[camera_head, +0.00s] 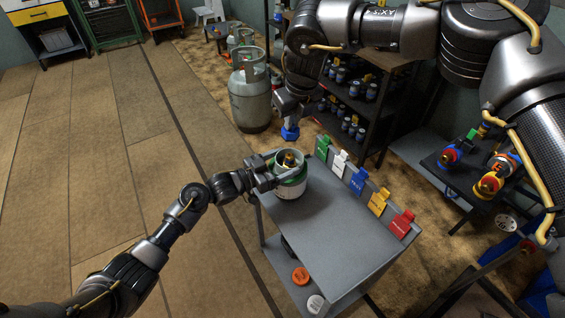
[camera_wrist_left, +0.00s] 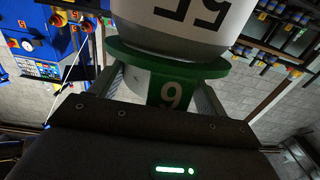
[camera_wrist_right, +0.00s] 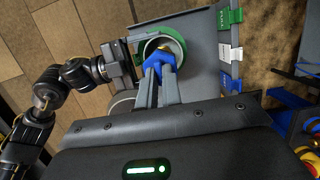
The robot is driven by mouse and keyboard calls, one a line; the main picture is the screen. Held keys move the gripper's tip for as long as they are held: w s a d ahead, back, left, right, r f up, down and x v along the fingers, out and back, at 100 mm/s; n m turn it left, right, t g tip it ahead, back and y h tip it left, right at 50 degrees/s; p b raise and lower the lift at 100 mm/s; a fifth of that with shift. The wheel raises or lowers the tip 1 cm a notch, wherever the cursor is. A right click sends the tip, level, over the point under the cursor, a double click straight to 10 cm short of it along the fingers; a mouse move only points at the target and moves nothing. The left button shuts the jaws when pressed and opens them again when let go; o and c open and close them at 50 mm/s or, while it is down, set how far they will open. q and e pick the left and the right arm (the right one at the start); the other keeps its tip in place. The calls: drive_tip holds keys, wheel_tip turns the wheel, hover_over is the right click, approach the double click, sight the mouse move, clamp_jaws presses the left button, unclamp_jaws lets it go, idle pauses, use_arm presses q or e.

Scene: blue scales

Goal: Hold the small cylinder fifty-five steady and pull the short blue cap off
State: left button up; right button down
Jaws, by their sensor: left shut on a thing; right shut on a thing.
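The small cylinder fifty-five (camera_head: 291,188) is white with a green band and stands upright at the far left corner of the grey cart. Its "55" shows upside down in the left wrist view (camera_wrist_left: 190,15). My left gripper (camera_head: 272,178) is shut on its side, around a green tag in the left wrist view (camera_wrist_left: 172,92). The short blue cap (camera_head: 290,133) is in my right gripper (camera_head: 289,118), above the cylinder and apart from it. The cap also shows between the fingers in the right wrist view (camera_wrist_right: 158,61). The brass valve (camera_head: 289,161) is bare inside the collar.
The grey cart top (camera_head: 325,225) is mostly clear. Coloured tags, green to red (camera_head: 402,224), line its right edge. A large grey cylinder (camera_head: 250,95) stands on the floor behind. A dark shelf (camera_head: 350,110) with small cylinders stands at back right.

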use_arm(q)
drive_tip(key=o, duration=1.5)
drive_tip(key=v, duration=1.2)
